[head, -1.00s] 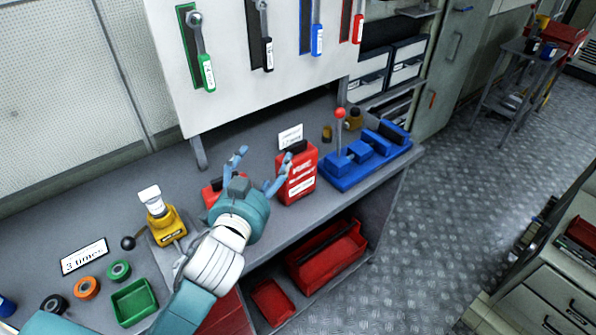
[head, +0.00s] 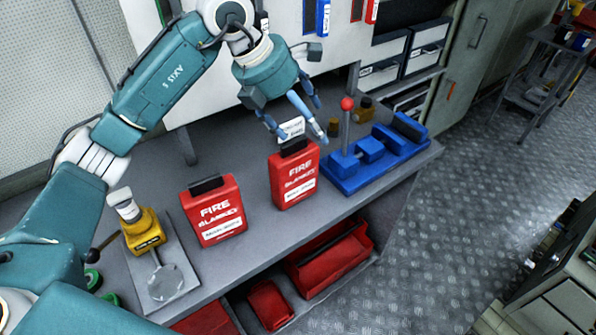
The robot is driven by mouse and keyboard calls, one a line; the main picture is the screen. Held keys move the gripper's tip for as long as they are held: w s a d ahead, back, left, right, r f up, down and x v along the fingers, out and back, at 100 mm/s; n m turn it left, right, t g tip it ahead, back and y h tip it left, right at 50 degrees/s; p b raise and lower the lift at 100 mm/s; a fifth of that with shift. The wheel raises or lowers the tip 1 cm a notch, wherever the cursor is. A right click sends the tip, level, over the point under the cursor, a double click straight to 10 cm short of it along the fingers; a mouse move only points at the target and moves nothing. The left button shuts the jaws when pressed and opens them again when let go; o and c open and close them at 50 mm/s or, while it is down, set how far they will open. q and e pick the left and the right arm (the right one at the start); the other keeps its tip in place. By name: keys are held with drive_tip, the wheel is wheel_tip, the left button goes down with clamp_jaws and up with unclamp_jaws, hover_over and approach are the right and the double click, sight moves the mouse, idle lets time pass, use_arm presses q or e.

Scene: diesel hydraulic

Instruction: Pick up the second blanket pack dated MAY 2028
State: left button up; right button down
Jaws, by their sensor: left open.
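Two red packs marked FIRE BLANKET stand on the grey workbench. The left pack (head: 213,212) is nearer the yellow device, and the right pack (head: 294,178) is nearer the blue lever unit. Each has a black top piece and a white date label, too small to read for certain. My left gripper (head: 298,130) is open and empty, pointing down above the right pack, in front of a white card (head: 291,129) behind that pack. I cannot tell how far its blue fingers are from the pack. My right gripper is not in view.
A blue unit with a red-knobbed lever (head: 347,140) stands close on the right. A yellow device (head: 143,232) on a grey plate stands at the left. Red bins (head: 330,255) sit on the shelf below. A tool board (head: 150,50) rises behind.

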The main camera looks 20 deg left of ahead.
sight(298, 152)
use_arm(q)
drive_tip(key=shift+n+y, duration=0.3)
drive_tip(key=shift+y, duration=0.5)
drive_tip(key=a, duration=0.1)
drive_tip(key=a+f+b, duration=0.1)
drive_tip(key=a+f, duration=0.1)
drive_tip(key=a, duration=0.1)
drive_tip(key=shift+w+f, duration=0.15)
drive_tip(key=shift+w, duration=0.15)
drive_tip(key=shift+f, duration=0.25)
drive_tip(key=p+x, duration=0.1)
drive_tip(key=x, duration=0.3)
drive_tip(key=shift+f, duration=0.15)
drive_tip(key=shift+w+d+f+p, duration=0.1)
drive_tip(key=shift+f+p, duration=0.45)
drive_tip(key=shift+f, duration=0.1)
drive_tip(key=p+x, duration=0.1)
drive_tip(key=x, duration=0.2)
drive_tip(key=shift+f+p, duration=0.25)
drive_tip(key=shift+p, duration=0.15)
drive_tip(key=shift+w+f, duration=0.1)
drive_tip(key=shift+f, duration=0.35)
drive_tip(key=c, duration=1.7)
drive_tip(key=shift+r, duration=0.1)
clamp_jaws()
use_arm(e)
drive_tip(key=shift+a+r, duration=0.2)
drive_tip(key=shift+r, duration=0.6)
